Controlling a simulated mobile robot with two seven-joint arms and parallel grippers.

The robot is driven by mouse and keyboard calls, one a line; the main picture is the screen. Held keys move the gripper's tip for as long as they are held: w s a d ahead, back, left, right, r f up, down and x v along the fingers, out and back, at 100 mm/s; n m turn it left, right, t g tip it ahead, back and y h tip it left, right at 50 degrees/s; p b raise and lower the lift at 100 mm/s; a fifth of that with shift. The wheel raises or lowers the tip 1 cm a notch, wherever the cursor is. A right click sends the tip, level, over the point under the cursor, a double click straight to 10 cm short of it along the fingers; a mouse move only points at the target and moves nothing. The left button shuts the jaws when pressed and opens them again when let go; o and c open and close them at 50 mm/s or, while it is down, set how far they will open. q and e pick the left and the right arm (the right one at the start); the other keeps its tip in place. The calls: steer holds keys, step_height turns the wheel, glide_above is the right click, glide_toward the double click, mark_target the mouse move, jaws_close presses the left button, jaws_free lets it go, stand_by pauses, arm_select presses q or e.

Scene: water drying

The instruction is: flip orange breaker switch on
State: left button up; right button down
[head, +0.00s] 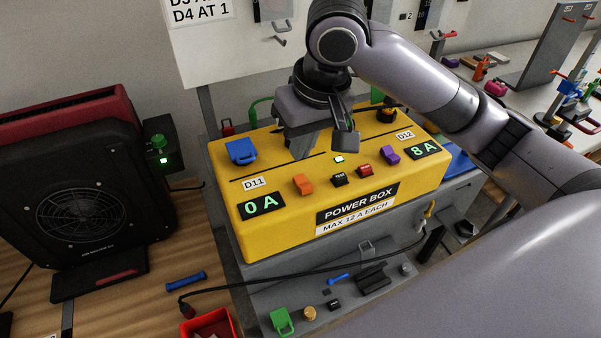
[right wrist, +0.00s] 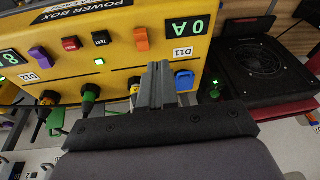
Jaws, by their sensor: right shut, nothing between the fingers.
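The orange breaker switch (head: 303,184) sits on the sloped face of the yellow power box (head: 240,222), beside the D11 label. The display (head: 261,205) below that label reads 0 A. The switch also shows in the right wrist view (right wrist: 142,39), where the box appears upside down. My right gripper (head: 302,152) is shut and empty, fingers pointing down over the upper part of the box, behind the orange switch. In the right wrist view its closed fingers (right wrist: 159,72) appear near the switch, with a visible gap. My left gripper is not in view.
A purple switch (head: 390,154), a red button (head: 364,170), a black button (head: 339,180) and a blue part (head: 240,151) are on the same box. The D12 display (head: 424,150) reads 8 A. A black fan unit (head: 85,205) stands at left. A cable crosses in front.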

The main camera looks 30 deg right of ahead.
mark_target(305, 185)
steer(key=shift+m+h, duration=0.5)
steer(key=shift+d+r, duration=0.55)
steer(key=shift+r, duration=0.35)
steer(key=shift+d+r, duration=0.5)
steer(key=shift+r, duration=0.35)
steer(key=b+x, duration=0.1)
steer(key=x, duration=0.3)
steer(key=b+x, duration=0.1)
steer(key=x, duration=0.3)
steer(key=s+b+x, duration=0.1)
steer(key=b+x, duration=0.1)
steer(key=x, duration=0.2)
steer(key=shift+w+f, duration=0.1)
steer(key=shift+f, duration=0.95)
